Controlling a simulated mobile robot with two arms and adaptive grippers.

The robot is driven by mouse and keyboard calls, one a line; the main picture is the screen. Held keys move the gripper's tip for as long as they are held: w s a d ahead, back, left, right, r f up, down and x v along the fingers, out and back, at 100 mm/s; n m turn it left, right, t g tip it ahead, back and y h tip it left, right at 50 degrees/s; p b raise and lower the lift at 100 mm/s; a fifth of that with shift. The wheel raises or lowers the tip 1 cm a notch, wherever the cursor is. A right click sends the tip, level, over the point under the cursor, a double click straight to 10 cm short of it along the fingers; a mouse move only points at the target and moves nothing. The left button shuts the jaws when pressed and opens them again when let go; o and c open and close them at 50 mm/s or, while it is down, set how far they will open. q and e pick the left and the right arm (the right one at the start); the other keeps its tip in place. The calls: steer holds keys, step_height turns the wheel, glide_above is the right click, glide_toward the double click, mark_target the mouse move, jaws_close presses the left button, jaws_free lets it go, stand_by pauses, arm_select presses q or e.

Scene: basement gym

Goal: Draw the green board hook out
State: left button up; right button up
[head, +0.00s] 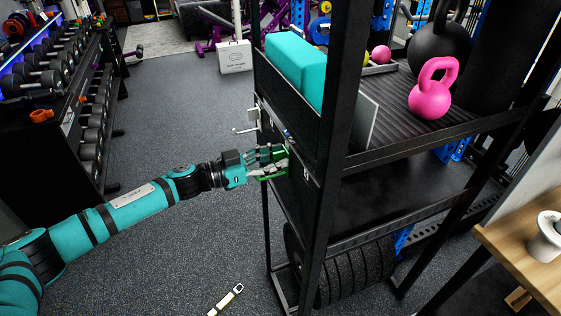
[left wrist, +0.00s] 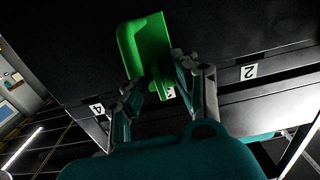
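The green board hook (left wrist: 146,45) is at the dark side panel of the black rack, and part of it lies between the fingers of my left gripper (left wrist: 164,80). In the head view the green hook (head: 272,177) shows beside my left gripper (head: 270,160), which reaches in from the left. The fingers stand on both sides of the hook's lower part. Whether they press on it is not clear. The hook's root at the panel is partly hidden by the fingers. My right gripper is not in view.
Number labels "4" (left wrist: 97,108) and "2" (left wrist: 249,72) mark the panel. The black rack post (head: 335,120) stands close on the right. A metal-and-white item (head: 226,299) lies on the floor.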

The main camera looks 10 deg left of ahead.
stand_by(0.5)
arm_select(q)
steer(key=shift+p, duration=0.35)
jaws_close()
